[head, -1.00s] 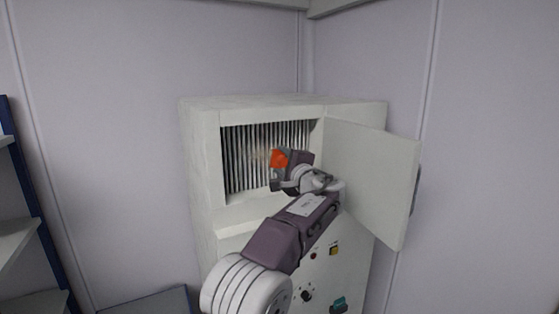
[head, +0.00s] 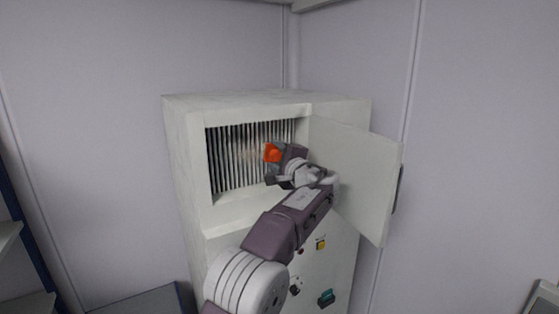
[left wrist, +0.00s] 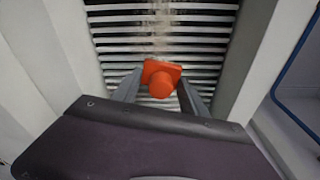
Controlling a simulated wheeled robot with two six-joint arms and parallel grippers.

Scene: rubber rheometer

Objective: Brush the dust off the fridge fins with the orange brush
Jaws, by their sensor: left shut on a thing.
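The fridge fins (head: 228,160) are a row of thin upright light slats inside the open compartment of a white cabinet. A brownish dust patch (head: 247,152) shows on the fins in the head view, and the dust also shows in the left wrist view (left wrist: 161,28) above the brush. My left gripper (head: 279,167) is shut on the orange brush (head: 271,153) in front of the right part of the fins. In the left wrist view the orange brush (left wrist: 163,78) sits between the two fingertips. Its bristles are hidden, so I cannot tell whether they touch the fins. My right gripper is not in view.
The cabinet door (head: 352,172) stands open to the right of my left arm. Knobs and buttons (head: 320,244) are on the cabinet front below. A shelf (head: 22,265) stands at the left edge. A blue bar (left wrist: 296,70) shows at right in the left wrist view.

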